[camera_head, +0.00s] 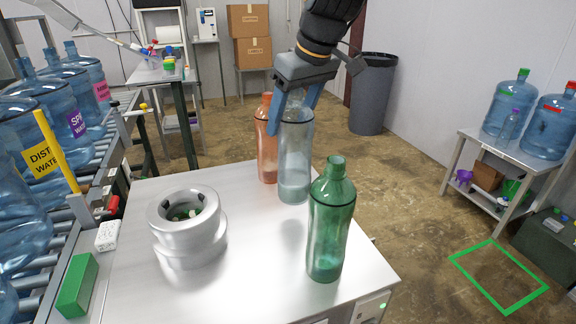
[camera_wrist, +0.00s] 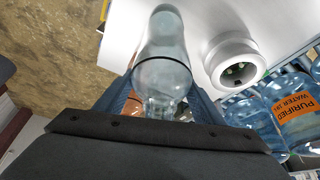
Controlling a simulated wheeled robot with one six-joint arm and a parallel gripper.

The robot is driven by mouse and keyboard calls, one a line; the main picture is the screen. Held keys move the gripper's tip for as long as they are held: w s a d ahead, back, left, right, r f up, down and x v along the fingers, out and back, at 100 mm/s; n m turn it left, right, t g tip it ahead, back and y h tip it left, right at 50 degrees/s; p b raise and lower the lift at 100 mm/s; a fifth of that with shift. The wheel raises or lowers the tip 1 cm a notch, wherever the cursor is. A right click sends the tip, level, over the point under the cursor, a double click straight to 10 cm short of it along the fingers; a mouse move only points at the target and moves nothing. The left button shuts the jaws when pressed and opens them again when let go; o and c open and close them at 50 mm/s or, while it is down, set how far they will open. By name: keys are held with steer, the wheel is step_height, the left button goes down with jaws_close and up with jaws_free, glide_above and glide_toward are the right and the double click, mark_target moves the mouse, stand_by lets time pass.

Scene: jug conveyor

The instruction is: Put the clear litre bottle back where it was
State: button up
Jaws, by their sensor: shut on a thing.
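The clear litre bottle (camera_head: 295,152) is upright at the back of the silver table (camera_head: 130,283), between an orange bottle (camera_head: 266,148) and a green bottle (camera_head: 331,222). My gripper (camera_head: 295,107) comes from above with its blue fingers shut around the clear bottle's upper part, hiding its neck. In the wrist view the clear bottle (camera_wrist: 163,70) lies between my gripper's fingers (camera_wrist: 160,95). Whether its base touches the table or is just above it, I cannot tell. A small part of the orange bottle shows behind it.
A grey round holder (camera_head: 188,232) with green bits inside stands at the table's left. A green block (camera_head: 76,285) and a white block (camera_head: 108,236) lie by the conveyor (camera_head: 40,262), which carries several large blue jugs (camera_head: 40,140). The table's middle is bare.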

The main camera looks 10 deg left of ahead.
mark_target(303, 109)
steer(key=shift+s+f+p, duration=0.1)
steer(key=shift+f+p, duration=0.7)
steer(key=shift+f, duration=2.65)
steer(key=o, duration=1.8)
steer(key=shift+o, duration=0.2)
steer(key=shift+r, duration=0.4)
steer(key=b+v, duration=0.2)
steer(key=v, duration=0.9)
steer(key=shift+s+d+r+b, duration=0.1)
steer(key=shift+d+r+b, duration=0.1)
steer(key=shift+b, duration=0.2)
steer(key=s+d+f+m+h, duration=0.1)
steer(key=s+d+f+m, duration=0.2)
steer(key=d+f, duration=0.4)
steer(key=s+d+f+m+h, duration=0.1)
steer(key=s+d+f+m, duration=0.2)
steer(key=s+d+f, duration=0.2)
steer(key=s+d+f+m+g+h, duration=0.1)
steer(key=s+d+f+m, duration=0.2)
steer(key=d+f, duration=0.7)
step_height(303, 109, down, 3)
steer(key=shift+s+d+f+m, duration=0.2)
steer(key=shift+s+m, duration=0.1)
steer(key=shift+s, duration=0.3)
